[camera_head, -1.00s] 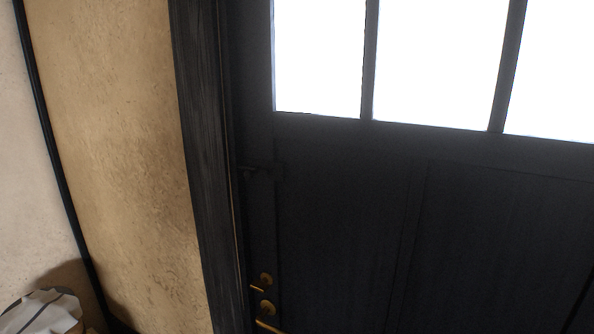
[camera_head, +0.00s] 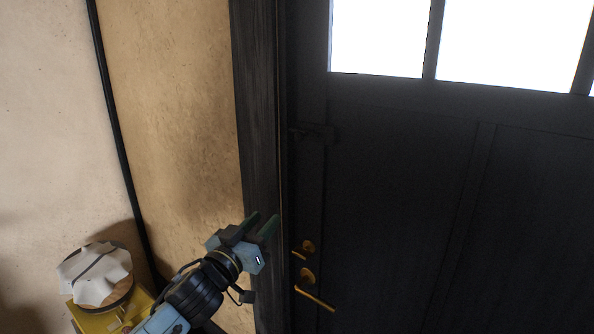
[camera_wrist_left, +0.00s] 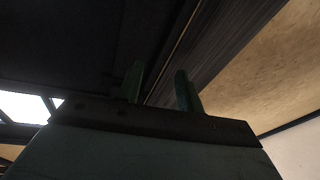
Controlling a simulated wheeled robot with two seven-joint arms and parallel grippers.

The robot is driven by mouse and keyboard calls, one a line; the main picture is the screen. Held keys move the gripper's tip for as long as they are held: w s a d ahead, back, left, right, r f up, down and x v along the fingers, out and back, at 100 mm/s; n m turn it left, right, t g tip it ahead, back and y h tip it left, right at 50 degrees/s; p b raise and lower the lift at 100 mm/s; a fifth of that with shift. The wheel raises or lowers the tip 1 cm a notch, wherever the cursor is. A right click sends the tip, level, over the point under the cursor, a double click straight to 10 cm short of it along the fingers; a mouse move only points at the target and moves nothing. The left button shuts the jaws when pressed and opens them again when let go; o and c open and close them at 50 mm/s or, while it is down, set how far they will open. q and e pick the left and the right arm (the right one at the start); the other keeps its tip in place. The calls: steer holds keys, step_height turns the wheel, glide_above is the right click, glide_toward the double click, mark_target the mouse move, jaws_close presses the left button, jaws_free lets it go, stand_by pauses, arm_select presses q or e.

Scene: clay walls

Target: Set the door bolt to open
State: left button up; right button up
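The dark door (camera_head: 400,190) fills the right side of the head view and looks closed. A small dark bolt-like fitting (camera_head: 318,133) sits near its left edge, hard to make out against the dark wood. Lower down are a small brass turn piece (camera_head: 306,248) and, below it, a brass lever handle (camera_head: 315,298). My left gripper (camera_head: 263,222) is in front of the door frame, left of and below the dark fitting. In the left wrist view its two fingers (camera_wrist_left: 159,72) stand apart with nothing between them. My right gripper is out of view.
The dark wooden door frame (camera_head: 258,120) stands close behind my left gripper. A tan clay wall (camera_head: 170,120) is to the left. A round wooden item with a white cloth (camera_head: 95,275) rests on a yellow thing (camera_head: 105,318) at lower left.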

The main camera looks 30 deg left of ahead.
arm_select(q)
steer(key=s+d+r+t+h, duration=0.1)
steer(key=s+d+r, duration=0.1)
steer(key=r, duration=0.3)
steer(key=s+d+r+t+h, duration=0.1)
steer(key=s+r+t, duration=0.1)
steer(key=r, duration=0.4)
steer(key=p+x, duration=0.2)
steer(key=x, duration=1.1)
steer(key=shift+w+f+m+p, duration=0.25)
steer(key=shift+f+m+p, duration=0.05)
steer(key=shift+p, duration=0.05)
steer(key=shift+c, duration=0.3)
jaws_close()
